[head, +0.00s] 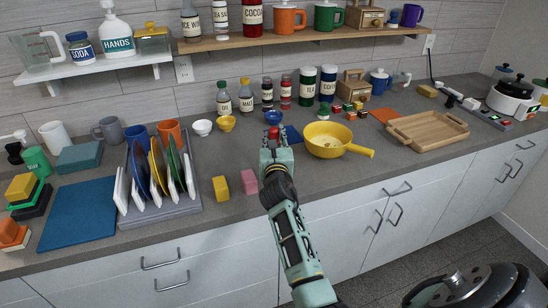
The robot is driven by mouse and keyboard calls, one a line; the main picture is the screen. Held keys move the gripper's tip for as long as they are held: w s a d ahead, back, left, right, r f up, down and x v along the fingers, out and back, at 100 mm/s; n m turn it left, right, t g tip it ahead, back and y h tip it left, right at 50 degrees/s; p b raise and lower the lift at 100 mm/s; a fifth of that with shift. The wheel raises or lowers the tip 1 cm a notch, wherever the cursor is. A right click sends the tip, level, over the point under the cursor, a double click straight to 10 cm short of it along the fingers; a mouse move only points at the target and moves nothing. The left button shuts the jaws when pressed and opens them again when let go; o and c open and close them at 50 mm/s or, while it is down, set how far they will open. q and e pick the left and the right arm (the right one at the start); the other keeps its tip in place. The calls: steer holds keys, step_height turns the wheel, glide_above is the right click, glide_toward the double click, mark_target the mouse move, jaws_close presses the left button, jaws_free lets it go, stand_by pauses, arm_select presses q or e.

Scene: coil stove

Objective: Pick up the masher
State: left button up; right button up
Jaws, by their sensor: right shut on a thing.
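My right gripper (273,142) is over the middle of the counter, its arm coming up from the bottom of the head view. It is shut on a small red thing (273,132), of which only a little shows at the fingertips. The gripper hides the rest, so I cannot tell for sure whether this is the masher. No other masher can be made out. My left gripper is not in view.
A yellow pan (328,140) stands close on the right, and a blue bowl (273,117) just behind. Yellow (221,188) and pink (249,181) blocks lie in front. A dish rack (165,211) with plates is on the left, a wooden tray (459,121) on the right.

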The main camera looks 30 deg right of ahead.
mark_target(277, 128)
jaws_close()
steer(key=shift+r, duration=0.1)
steer(key=shift+r, duration=0.4)
steer(key=r, duration=0.2)
steer(key=r+p, duration=0.1)
steer(key=r, duration=0.1)
steer(key=shift+s+d, duration=0.15)
steer(key=shift+d, duration=0.25)
steer(key=s+d+r, duration=0.5)
steer(key=d+r, duration=0.1)
steer(key=d, duration=0.3)
steer(key=shift+s+d, duration=0.2)
steer(key=shift+d, duration=0.05)
